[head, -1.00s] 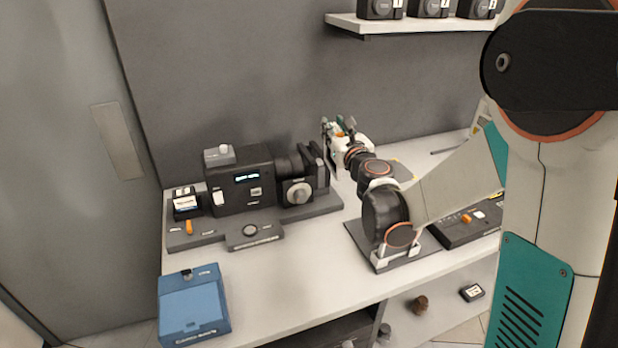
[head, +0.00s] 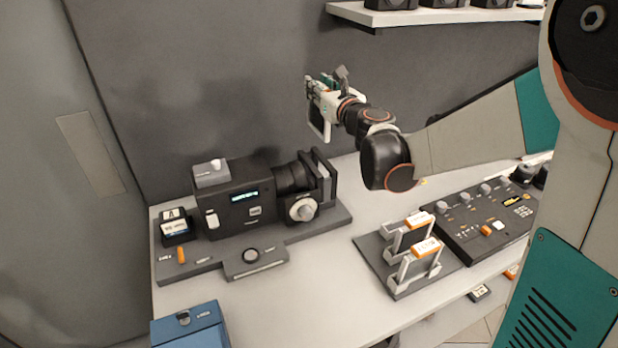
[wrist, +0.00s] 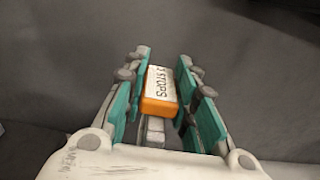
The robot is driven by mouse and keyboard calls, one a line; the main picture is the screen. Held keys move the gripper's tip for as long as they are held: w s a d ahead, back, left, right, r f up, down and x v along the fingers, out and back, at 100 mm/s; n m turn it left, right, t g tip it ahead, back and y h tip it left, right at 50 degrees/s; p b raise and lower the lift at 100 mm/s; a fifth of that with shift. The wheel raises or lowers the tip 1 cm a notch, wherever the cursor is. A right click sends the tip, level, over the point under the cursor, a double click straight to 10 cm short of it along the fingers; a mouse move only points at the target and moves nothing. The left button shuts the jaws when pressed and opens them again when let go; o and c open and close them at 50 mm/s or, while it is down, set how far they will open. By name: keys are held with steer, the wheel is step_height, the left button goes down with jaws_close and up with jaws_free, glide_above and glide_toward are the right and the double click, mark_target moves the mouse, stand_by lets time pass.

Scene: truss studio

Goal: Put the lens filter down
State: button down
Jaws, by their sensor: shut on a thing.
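My gripper (head: 322,92) is raised above the back of the bench, right of and above the camera-like machine. In the wrist view the teal finger pads (wrist: 160,98) are shut on the lens filter (wrist: 158,93). The filter shows an orange tab with a white label ending in "STOPS". Its lower part is hidden by the tab. The filter is clear of the bench. A grey rack (head: 372,255) on the bench at the right holds two upright pieces with orange, white-labelled tabs (head: 427,247).
The dark machine (head: 243,212) has a lens unit (head: 303,209) at its right end. A control panel (head: 485,222) stands right of the rack. A blue box (head: 190,328) is at the front left, and a shelf (head: 430,15) is high on the wall. The bench between machine and rack is clear.

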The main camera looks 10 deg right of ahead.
steer(key=shift+w+a+f+b, duration=0.1)
steer(key=shift+f+b, duration=1.65)
steer(key=shift+f, duration=3.2)
steer(key=shift+w+f+b, duration=0.1)
steer(key=shift+f+b, duration=1.6)
steer(key=shift+f, duration=3.25)
steer(key=shift+f, duration=0.2)
steer(key=c, duration=1.3)
jaws_free()
steer(key=shift+r, duration=0.2)
